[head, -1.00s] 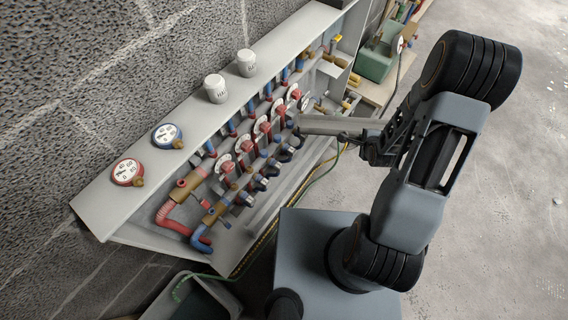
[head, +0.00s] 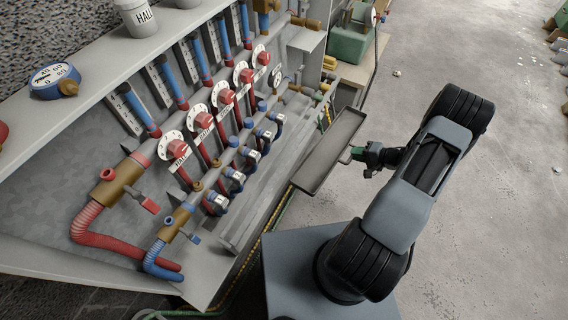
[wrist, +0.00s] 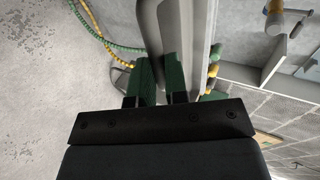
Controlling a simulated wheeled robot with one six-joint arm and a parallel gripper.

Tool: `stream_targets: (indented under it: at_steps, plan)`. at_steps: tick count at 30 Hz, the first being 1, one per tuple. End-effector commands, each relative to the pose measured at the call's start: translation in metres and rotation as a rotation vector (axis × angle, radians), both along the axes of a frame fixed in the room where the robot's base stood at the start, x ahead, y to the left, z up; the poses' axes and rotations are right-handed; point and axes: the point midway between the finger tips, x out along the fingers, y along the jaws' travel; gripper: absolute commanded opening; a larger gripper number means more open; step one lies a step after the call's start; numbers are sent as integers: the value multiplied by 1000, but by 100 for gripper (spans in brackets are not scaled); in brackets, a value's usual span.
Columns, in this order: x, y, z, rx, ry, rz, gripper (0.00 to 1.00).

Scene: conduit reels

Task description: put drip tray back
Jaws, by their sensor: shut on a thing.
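The drip tray (head: 330,152) is a long, shallow grey tray. It is held in the air in front of the manifold cabinet, to the right of its lower front edge. My gripper (head: 358,154) is shut on the tray's right long side near the middle. The manifold cabinet (head: 232,262) holds a row of red dial valves (head: 206,119) and blue-capped valves (head: 253,137). A clear gap shows between the tray and the valve row.
Green and yellow hoses (head: 266,228) run along the cabinet's lower front edge. A blue gauge (head: 55,80) and a white cup (head: 137,18) stand on the cabinet top. A green box (head: 350,42) sits at the far end. The floor at right is open.

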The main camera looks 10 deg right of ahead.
Motion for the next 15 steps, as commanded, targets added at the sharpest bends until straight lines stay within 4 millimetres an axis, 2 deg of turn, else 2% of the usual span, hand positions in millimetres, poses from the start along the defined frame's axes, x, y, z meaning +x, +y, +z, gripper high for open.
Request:
stream_targets:
  at_steps: [1, 4, 10, 15]
  plan:
    - [-6, 4, -22, 9, -5, 25, 0]
    - [-16, 10, -37, 18, -16, 69, 0]
    - [-21, 24, -50, 30, -25, 115, 0]
    - [0, 56, -52, 31, -28, 127, 0]
